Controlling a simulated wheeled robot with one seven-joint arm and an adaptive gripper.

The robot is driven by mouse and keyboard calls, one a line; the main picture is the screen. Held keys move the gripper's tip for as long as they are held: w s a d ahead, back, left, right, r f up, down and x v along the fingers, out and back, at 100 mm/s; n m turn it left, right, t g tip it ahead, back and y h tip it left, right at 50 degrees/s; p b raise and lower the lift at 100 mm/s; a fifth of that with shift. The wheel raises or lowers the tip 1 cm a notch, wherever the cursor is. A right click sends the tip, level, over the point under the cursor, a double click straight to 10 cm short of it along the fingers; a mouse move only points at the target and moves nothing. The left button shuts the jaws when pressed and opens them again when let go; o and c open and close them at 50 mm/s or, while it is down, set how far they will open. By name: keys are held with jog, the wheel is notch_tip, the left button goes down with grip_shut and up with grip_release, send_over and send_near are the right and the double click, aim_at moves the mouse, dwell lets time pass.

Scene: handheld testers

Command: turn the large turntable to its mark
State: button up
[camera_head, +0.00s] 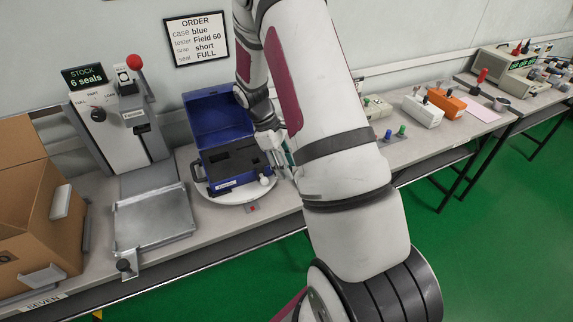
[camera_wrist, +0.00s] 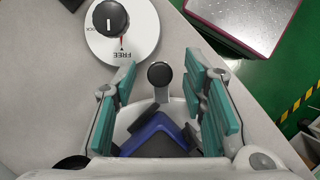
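The large turntable (camera_head: 237,201) is a pale round plate on the bench, carrying an open blue case (camera_head: 215,112) with a dark insert. A red mark (camera_head: 252,209) shows on a small plate at the bench's front, near the turntable's rim. My gripper (camera_head: 281,160) is at the turntable's right side, partly hidden by my arm. In the wrist view my gripper (camera_wrist: 159,66) is open, its teal pads apart. A black round knob (camera_wrist: 160,73) on a grey arm stands between the fingers, with gaps on both sides. A blue case corner (camera_wrist: 158,128) shows below it.
A white dial (camera_wrist: 135,35) with a black knob points to FREE, beside my left finger. A grey press with a metal tray (camera_head: 152,218) and a cardboard box (camera_head: 30,200) stand left. Coloured testers (camera_head: 422,110) stand right. An order sign (camera_head: 197,38) hangs behind.

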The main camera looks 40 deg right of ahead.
jog(key=v, duration=1.2)
dwell(0.4)
